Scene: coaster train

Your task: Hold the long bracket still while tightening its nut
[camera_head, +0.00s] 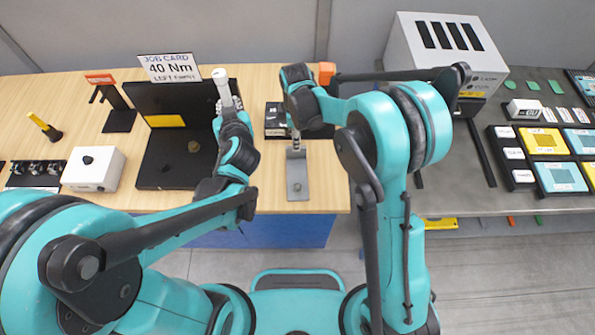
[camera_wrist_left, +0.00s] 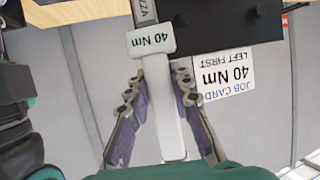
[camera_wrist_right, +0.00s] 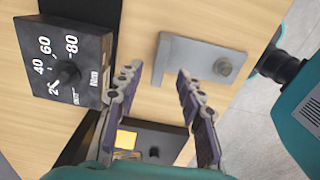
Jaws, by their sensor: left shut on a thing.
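The long bracket (camera_head: 297,178) is a grey metal plate lying on the wooden table, with its nut (camera_head: 297,187) near the front end. In the right wrist view, the bracket (camera_wrist_right: 195,55) and its round nut (camera_wrist_right: 223,67) lie just past the fingertips. My right gripper (camera_wrist_right: 157,75) is open, with its fingers spread around the bracket's raised end but apart from it. My left gripper (camera_wrist_left: 157,85) is shut on a white-handled tool labelled 40 Nm (camera_wrist_left: 160,110).
A job card (camera_head: 170,67) reads 40 Nm, left first. A black board (camera_head: 160,170) lies left of the bracket. A dial box (camera_wrist_right: 68,70) marked in Nm stands near the bracket. A white box (camera_head: 94,168) is at left. The grey table at right holds a large white case (camera_head: 440,55).

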